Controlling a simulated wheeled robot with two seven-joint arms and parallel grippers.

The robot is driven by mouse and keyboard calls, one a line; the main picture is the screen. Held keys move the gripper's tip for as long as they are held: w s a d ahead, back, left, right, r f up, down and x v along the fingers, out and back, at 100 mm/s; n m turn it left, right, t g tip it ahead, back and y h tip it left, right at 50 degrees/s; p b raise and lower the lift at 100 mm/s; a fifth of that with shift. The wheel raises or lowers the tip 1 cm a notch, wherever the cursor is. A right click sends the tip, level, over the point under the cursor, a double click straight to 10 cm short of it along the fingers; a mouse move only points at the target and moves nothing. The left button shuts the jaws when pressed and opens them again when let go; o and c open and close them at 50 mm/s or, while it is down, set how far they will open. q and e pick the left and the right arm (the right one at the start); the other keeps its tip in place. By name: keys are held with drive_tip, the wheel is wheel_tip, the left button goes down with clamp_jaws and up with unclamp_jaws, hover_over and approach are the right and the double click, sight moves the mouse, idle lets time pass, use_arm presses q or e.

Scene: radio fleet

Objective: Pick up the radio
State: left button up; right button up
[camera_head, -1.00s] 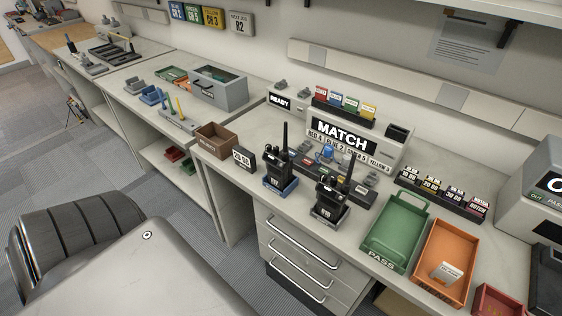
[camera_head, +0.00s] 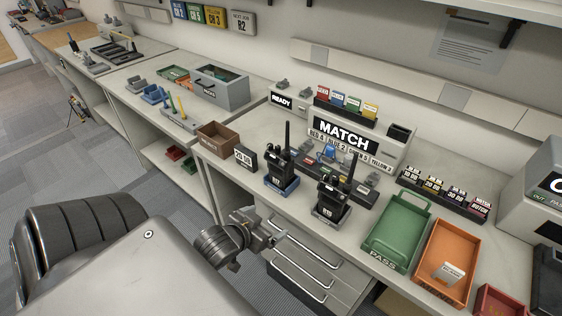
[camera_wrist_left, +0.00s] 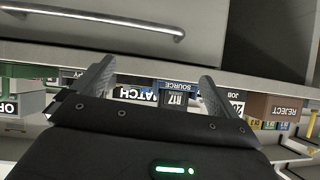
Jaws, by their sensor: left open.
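Two black handheld radios with tall antennas stand upright on the bench. The left radio (camera_head: 279,165) sits in a blue-based stand (camera_head: 281,186); the right radio (camera_head: 331,192) sits in a dark stand. My left gripper (camera_head: 273,228) is in front of the bench by the drawers, below and apart from both radios. Its fingers (camera_wrist_left: 155,90) are spread with nothing between them in the left wrist view. Beyond them, that view shows a dark radio front marked R17 (camera_wrist_left: 176,99) near a blue SOURCE label (camera_wrist_left: 178,86). My right gripper is out of view.
A drawer handle (camera_wrist_left: 100,20) and the bench edge are close to the left gripper. A green PASS tray (camera_head: 377,252) and an orange tray (camera_head: 428,288) lie to the right. A brown box (camera_head: 217,139) and a small sign (camera_head: 246,157) stand left; the MATCH board (camera_head: 345,136) is behind.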

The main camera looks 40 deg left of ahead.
sight(274, 164)
use_arm(q)
drive_tip(key=w+a+r+t, duration=0.1)
drive_tip(key=r+t, duration=0.1)
drive_tip(key=r, duration=0.2)
drive_tip(key=w+a+r+t, duration=0.2)
drive_tip(key=r, duration=0.1)
drive_tip(key=w+a+r+t+h, duration=0.1)
drive_tip(key=a+r+t, duration=0.1)
drive_tip(key=r, duration=0.2)
drive_tip(key=shift+w+a+r+t, duration=0.1)
drive_tip(key=shift+w+r+t, duration=0.1)
drive_tip(key=shift+r+t, duration=0.1)
drive_tip(key=w, duration=0.5)
drive_tip(key=shift+w+p, duration=0.35)
drive_tip(key=shift+p, duration=0.05)
drive_tip(key=w, duration=0.2)
drive_tip(key=w+p, duration=0.1)
drive_tip(key=w, duration=0.1)
drive_tip(key=shift+w+a, duration=0.2)
drive_tip(key=shift+w, duration=0.15)
drive_tip(key=shift+w+f, duration=0.1)
drive_tip(key=shift+w, duration=0.1)
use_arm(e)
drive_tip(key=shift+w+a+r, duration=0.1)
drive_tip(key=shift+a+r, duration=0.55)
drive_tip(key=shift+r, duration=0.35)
use_arm(q)
drive_tip(key=shift+c, duration=0.5)
drive_tip(key=c, duration=1.2)
drive_tip(key=shift+c, duration=0.2)
